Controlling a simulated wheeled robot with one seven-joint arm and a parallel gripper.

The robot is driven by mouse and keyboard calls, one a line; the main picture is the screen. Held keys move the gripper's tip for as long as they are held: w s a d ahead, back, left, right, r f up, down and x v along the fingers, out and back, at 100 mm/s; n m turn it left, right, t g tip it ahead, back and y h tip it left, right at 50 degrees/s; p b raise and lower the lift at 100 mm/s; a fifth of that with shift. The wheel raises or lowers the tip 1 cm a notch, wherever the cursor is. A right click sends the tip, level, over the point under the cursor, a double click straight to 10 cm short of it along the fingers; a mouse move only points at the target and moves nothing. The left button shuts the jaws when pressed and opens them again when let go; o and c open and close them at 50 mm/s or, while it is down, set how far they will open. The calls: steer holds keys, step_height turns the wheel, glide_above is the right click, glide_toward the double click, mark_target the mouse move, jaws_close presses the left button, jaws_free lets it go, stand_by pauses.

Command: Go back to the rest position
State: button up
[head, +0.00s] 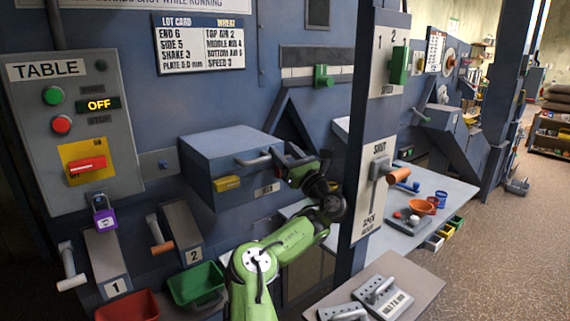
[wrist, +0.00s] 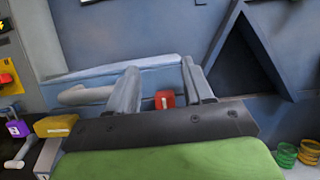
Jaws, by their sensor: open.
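My green arm reaches across the middle of the head view to the front of a blue-grey box (head: 228,146) on the machine wall. My gripper (head: 284,156) is at the box's right front corner, close to the right end of its pale bar handle (head: 252,161). In the wrist view the two grey fingers of my gripper (wrist: 160,78) stand apart. The handle (wrist: 84,96) lies left of the left finger; whether they touch cannot be told. A small red part (wrist: 165,99) shows between the fingers, with nothing visibly gripped.
A grey post with a SHUT plate (head: 375,190) stands right of my arm. A side table (head: 385,285) is at front right. Open floor (head: 500,240) lies farther right.

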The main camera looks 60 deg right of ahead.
steer(key=shift+r+p, duration=0.55)
steer(key=shift+r, duration=1.45)
